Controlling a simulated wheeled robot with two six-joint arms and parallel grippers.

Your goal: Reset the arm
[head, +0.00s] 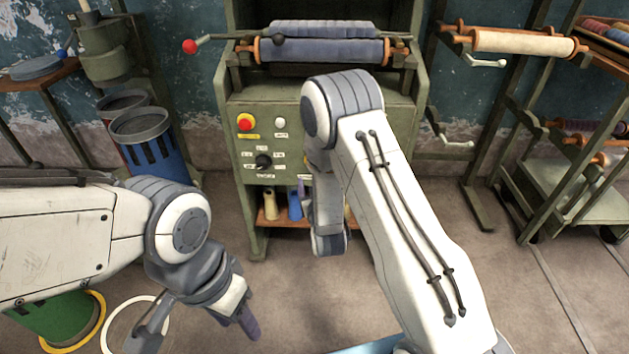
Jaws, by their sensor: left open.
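My left arm comes in from the left edge and bends down at a grey joint. My left gripper (198,331) is low at the left, pointing down over the floor. Its two fingers are spread wide with nothing between them. My right arm rises from the bottom right to a bend in front of the green machine (408,150), then drops down before the machine's front. The right gripper's fingers do not show; the arm hides that part.
The machine carries a blue roller (325,51) and a panel with a red button (245,122). A blue bin (150,140) stands behind my left arm. A green container (55,318) lies at the bottom left. A rack (487,150) stands at right. Floor between is clear.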

